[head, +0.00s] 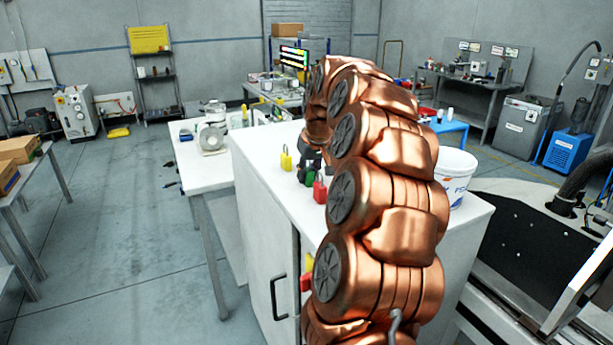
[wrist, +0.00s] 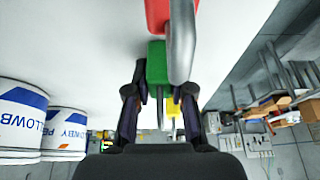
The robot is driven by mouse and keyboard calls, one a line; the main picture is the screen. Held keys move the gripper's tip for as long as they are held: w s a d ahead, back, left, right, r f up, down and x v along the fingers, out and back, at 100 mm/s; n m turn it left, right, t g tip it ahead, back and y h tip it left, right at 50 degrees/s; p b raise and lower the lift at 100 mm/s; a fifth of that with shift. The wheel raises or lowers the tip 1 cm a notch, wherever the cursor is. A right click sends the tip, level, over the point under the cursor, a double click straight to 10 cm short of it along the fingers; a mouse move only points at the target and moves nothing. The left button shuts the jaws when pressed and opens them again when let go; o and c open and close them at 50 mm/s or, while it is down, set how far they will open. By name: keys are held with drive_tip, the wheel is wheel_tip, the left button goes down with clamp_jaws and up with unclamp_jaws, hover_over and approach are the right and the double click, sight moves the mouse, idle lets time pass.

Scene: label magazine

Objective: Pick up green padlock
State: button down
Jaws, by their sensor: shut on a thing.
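The green padlock (head: 307,175) is at the left edge of the white cabinet top (head: 262,150), between a yellow padlock (head: 286,160) and a red padlock (head: 320,190). My gripper (wrist: 160,92) is shut on the green padlock, which shows between its fingers in the wrist view (wrist: 157,62). The red padlock (wrist: 158,14) with its grey shackle is close by there, and the yellow one (wrist: 172,106) shows behind. In the head view my arm hides most of the gripper. I cannot tell whether the green padlock touches the cabinet top.
A white bucket (head: 455,178) stands on the cabinet's right side; two labelled buckets (wrist: 20,118) show in the wrist view. Red and yellow items (head: 306,282) show beside my arm, partly hidden. A white table (head: 188,155) stands left of the cabinet.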

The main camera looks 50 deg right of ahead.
drive_tip(key=shift+r+b, duration=0.85)
drive_tip(key=shift+r, duration=0.9)
drive_tip(key=shift+s+a+b, duration=0.25)
drive_tip(key=shift+a, duration=0.4)
drive_tip(key=shift+s+a+b, duration=0.25)
drive_tip(key=shift+a, duration=0.4)
drive_tip(key=s+a+r+b, duration=0.1)
drive_tip(key=s+a+b, duration=0.2)
drive_tip(key=a, duration=0.9)
drive_tip(key=shift+s+a+r+b, duration=0.2)
drive_tip(key=shift+s+b, duration=0.2)
drive_tip(key=shift+s, duration=0.65)
drive_tip(key=shift+d, duration=0.1)
